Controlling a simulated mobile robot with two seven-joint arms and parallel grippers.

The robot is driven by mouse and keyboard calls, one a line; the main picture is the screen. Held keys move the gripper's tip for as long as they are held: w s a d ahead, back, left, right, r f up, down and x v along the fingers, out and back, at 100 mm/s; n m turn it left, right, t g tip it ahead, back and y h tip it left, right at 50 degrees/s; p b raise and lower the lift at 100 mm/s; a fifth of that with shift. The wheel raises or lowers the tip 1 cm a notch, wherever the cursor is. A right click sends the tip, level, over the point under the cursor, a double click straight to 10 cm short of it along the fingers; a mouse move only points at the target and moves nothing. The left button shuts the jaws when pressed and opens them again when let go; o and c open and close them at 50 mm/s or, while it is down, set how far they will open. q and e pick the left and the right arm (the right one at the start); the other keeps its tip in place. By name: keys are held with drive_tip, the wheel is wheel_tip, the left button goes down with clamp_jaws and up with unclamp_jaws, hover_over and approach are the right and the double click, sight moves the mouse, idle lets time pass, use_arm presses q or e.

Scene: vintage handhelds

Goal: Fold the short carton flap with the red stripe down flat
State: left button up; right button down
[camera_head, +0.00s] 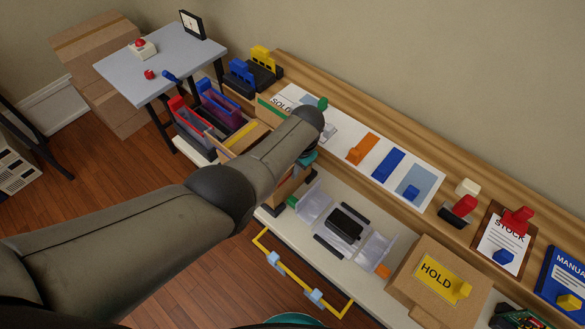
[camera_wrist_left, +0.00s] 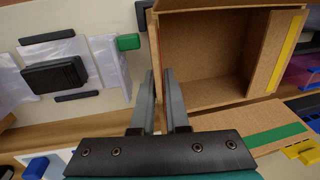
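The open brown carton (camera_wrist_left: 210,60) fills the upper middle of the left wrist view. Its yellow-striped flap (camera_wrist_left: 280,48) is at the right and its green-striped flap (camera_wrist_left: 275,132) at the lower right. In the head view, my arm hides much of the carton (camera_head: 240,138) and the fingertips. My right gripper is not in view.
A clear tray with a black device (camera_head: 345,223) lies on the bench right of the carton. A HOLD box (camera_head: 437,272) stands farther right. Red and blue bins (camera_head: 215,105) stand left of the carton. A shelf with coloured cards (camera_head: 388,165) runs behind.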

use_arm(q)
clamp_jaws()
drive_tip(key=shift+a, duration=0.1)
idle(0.3)
drive_tip(key=shift+w+a+f+g+h+b, duration=0.1)
drive_tip(key=shift+w+a+g+h+b, duration=0.05)
drive_tip(key=shift+g+h+b, duration=0.4)
drive_tip(key=shift+w+a+f+g+h+b, duration=0.15)
drive_tip(key=shift+w+g+h+b, duration=0.1)
drive_tip(key=shift+h+b, duration=0.4)
drive_tip(key=shift+w+a+g+h+b, duration=0.2)
drive_tip(key=shift+g+h+b, duration=0.55)
drive_tip(key=shift+b, duration=1.4)
drive_tip(key=shift+a+g+h+b, duration=0.25)
drive_tip(key=shift+g+h+b, duration=0.45)
drive_tip(key=shift+b, duration=1.45)
drive_tip(key=shift+h, duration=0.25)
